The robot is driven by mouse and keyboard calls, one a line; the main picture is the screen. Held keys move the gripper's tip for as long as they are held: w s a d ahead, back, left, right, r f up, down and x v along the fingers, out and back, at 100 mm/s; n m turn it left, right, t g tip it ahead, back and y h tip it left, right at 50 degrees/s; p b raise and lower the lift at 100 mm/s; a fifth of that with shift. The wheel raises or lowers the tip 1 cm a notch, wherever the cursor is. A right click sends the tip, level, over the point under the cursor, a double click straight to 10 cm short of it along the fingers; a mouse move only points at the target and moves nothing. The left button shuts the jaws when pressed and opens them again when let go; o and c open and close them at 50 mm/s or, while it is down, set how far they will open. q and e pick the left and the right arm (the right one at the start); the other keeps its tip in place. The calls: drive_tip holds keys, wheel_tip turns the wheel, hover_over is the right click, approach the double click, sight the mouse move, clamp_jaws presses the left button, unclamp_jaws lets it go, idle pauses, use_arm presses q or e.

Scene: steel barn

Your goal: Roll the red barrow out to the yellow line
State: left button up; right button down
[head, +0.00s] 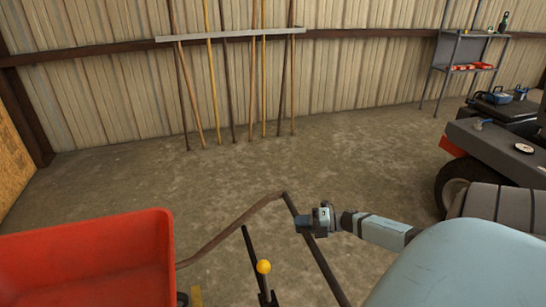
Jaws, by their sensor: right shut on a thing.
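The red barrow (85,258) is at the lower left, with only part of its tub in view. A brown tube (232,230) runs from it to a dark handle bar (327,268), which slants down to the bottom edge. My right gripper (303,223) is shut on this bar near its upper end. A black lever with a yellow knob (263,267) stands between the tub and the bar. My left gripper is not in view.
Several long-handled tools hang from a rail (232,35) on the back wall. A metal shelf (464,68) stands at the back right. A dark vehicle (500,140) with a large tyre is at the right. The concrete floor (330,165) between is clear.

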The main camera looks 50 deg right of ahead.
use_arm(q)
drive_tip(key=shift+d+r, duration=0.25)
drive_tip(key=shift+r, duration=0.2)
use_arm(e)
drive_tip(key=s+d, duration=0.4)
drive_tip(key=d, duration=0.4)
drive_tip(key=shift+s, duration=0.4)
drive_tip(key=c, duration=0.9)
unclamp_jaws()
drive_tip(key=shift+a, duration=0.1)
use_arm(q)
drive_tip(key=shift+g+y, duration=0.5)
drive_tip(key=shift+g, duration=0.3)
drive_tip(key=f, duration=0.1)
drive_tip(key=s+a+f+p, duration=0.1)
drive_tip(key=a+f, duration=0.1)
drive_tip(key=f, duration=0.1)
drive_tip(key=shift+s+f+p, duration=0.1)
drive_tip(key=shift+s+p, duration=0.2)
drive_tip(key=shift+p, duration=0.05)
use_arm(e)
drive_tip(key=v, duration=1.4)
drive_tip(key=shift+a, duration=0.1)
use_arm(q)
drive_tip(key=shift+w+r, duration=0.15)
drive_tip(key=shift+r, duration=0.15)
use_arm(e)
drive_tip(key=shift+w+r, duration=0.1)
